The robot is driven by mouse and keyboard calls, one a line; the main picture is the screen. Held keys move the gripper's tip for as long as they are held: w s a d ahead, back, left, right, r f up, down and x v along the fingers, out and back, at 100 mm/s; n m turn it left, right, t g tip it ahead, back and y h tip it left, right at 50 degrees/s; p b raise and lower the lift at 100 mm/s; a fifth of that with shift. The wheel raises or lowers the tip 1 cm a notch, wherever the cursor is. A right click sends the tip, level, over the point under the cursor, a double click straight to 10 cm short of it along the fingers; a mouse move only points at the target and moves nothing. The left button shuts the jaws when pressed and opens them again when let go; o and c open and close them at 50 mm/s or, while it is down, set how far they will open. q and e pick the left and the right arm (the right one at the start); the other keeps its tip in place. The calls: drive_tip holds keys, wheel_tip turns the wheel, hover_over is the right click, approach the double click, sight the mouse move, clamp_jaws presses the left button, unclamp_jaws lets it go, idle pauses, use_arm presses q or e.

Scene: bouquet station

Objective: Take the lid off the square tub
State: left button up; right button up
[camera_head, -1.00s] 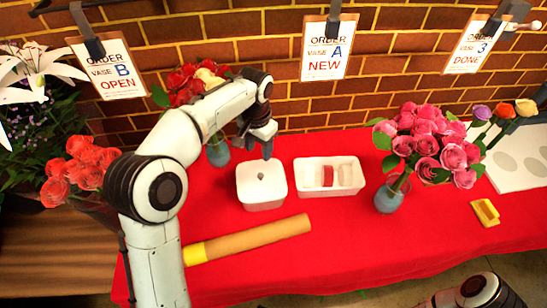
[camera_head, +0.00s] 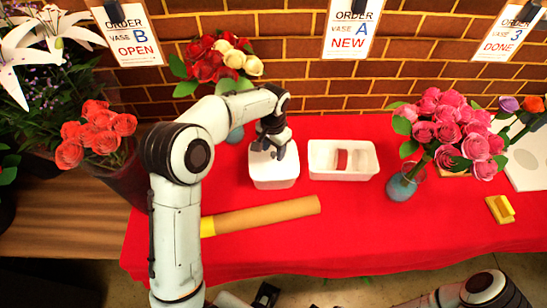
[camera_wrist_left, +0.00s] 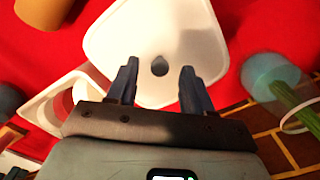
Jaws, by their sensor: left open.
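The white square tub (camera_head: 275,182) stands on the red table, left of the middle, with its white lid on. In the left wrist view the lid (camera_wrist_left: 150,28) fills the upper middle, and its small grey knob (camera_wrist_left: 160,67) lies between my fingertips. My left gripper (camera_head: 272,152) is over the lid and hides the knob in the head view. In the left wrist view its two dark fingers (camera_wrist_left: 160,70) are apart, one on each side of the knob, with nothing held. I cannot tell how far above the lid they are.
A white divided tray (camera_head: 343,173) with a red item stands close right of the tub. A cardboard tube (camera_head: 265,214) lies in front. A vase of red and cream roses (camera_head: 215,65) stands behind left; pink roses (camera_head: 450,130) stand to the right. The table front is clear.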

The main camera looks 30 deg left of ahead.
use_arm(q)
drive_tip(key=shift+f, duration=0.55)
clamp_jaws()
drive_tip(key=shift+r, duration=0.15)
